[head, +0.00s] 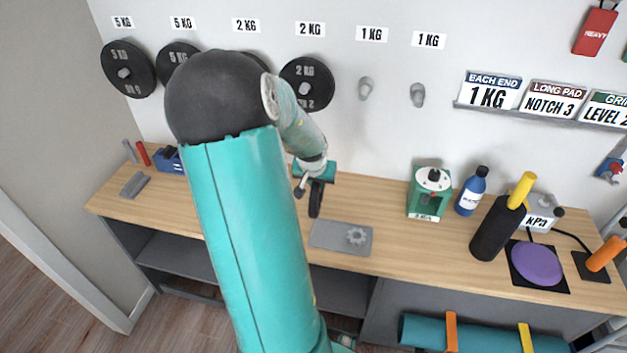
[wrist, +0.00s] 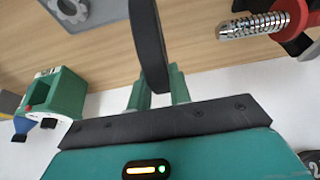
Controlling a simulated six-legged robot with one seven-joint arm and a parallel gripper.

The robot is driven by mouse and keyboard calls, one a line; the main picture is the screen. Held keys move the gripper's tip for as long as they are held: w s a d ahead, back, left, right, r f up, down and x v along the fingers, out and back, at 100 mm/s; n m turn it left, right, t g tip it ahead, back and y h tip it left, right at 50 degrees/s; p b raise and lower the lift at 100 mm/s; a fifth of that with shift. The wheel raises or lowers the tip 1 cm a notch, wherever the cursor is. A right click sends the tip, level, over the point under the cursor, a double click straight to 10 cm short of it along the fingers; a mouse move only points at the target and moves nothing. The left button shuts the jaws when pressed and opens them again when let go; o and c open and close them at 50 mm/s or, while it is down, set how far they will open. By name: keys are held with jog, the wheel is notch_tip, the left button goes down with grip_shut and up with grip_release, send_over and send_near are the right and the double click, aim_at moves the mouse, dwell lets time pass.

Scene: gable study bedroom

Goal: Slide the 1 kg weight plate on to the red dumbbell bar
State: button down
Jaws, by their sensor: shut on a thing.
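My gripper (head: 314,179) is over the desk's middle in the head view, shut on a thin black weight plate (head: 316,200). In the wrist view the plate (wrist: 148,42) stands edge-on between the green fingers of my gripper (wrist: 158,82), so its face and marking are hidden. The red dumbbell bar (wrist: 292,14) shows at the upper right of the wrist view, with a bare chrome threaded end (wrist: 250,26) pointing toward the plate. A clear gap separates the two. In the head view I cannot make out the bar; my arm covers part of the desk.
A grey tray with a star-shaped piece (head: 357,237) lies on the desk (head: 390,262). A green device (head: 428,192), blue bottle (head: 471,190) and black cylinder (head: 494,232) stand to the right. Both 1 KG wall pegs (head: 366,88) are empty; heavier plates (head: 127,69) hang left.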

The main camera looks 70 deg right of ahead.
jog(key=shift+s+d, duration=0.1)
jog(key=shift+w+a, duration=0.25)
jog(key=shift+w, duration=1.25)
jog(key=shift+w+a, duration=0.2)
jog(key=shift+w, duration=1.25)
jog(key=shift+w+a, duration=0.25)
jog(key=shift+w, duration=1.25)
jog(key=shift+w+a, duration=0.2)
jog(key=shift+w, duration=1.25)
jog(key=shift+w+a, duration=0.25)
jog(key=shift+w, duration=1.25)
jog(key=c, duration=1.2)
grip_release()
jog(key=w+v, duration=0.1)
jog(key=v, duration=1.2)
jog(key=shift+s+a+r, duration=0.15)
jog(key=shift+s+r, duration=0.25)
jog(key=shift+s, duration=0.1)
